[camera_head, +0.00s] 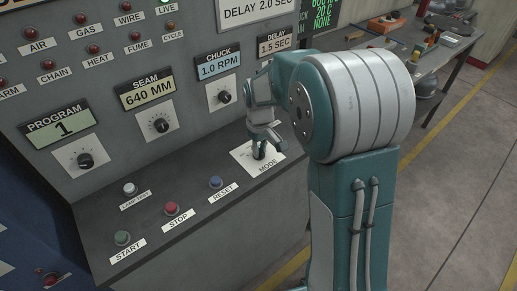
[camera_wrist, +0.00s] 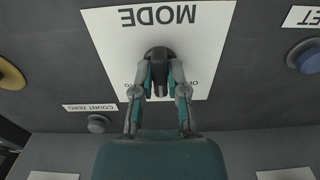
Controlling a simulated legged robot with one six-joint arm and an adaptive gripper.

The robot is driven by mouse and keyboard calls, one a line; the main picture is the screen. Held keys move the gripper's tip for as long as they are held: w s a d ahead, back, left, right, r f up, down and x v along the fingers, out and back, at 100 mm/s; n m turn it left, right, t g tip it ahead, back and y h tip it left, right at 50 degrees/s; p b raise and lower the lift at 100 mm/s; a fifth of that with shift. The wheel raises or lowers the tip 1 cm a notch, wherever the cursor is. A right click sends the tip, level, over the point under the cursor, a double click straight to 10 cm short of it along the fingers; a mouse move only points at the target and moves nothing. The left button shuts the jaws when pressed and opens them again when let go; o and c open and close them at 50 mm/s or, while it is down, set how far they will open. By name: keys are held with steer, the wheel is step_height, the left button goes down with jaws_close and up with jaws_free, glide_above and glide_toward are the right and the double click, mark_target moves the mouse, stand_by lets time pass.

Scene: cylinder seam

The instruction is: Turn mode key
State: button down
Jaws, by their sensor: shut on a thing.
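The mode key (camera_wrist: 159,55) is a dark switch on a white plate (camera_wrist: 195,22) marked MODE, seen upside down in the wrist view. My gripper (camera_wrist: 160,82) is shut on the key, with a finger on each side of it. In the head view my gripper (camera_head: 264,139) reaches down to the white MODE plate (camera_head: 268,168) on the sloped console. The key is mostly hidden there by my gripper. Part of the plate's lettering is covered by my fingers in the wrist view, so the key's setting cannot be read.
A blue RESET button (camera_head: 215,182), a red STOP button (camera_head: 171,208), a green START button (camera_head: 122,238) and a white LAMP TEST button (camera_head: 129,188) sit left of the plate. Knobs such as CHUCK (camera_head: 224,97) stand on the upright panel behind. A bench (camera_head: 440,58) is at the right.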

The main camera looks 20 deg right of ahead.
steer(key=shift+s+f, duration=0.15)
steer(key=shift+s, duration=0.05)
steer(key=c, duration=0.7)
jaws_free()
steer(key=shift+d, duration=0.1)
steer(key=shift+o, duration=0.2)
steer(key=shift+w, duration=0.1)
steer(key=shift+r, duration=0.4)
step_height(320, 180, up, 11)
steer(key=shift+r, duration=0.15)
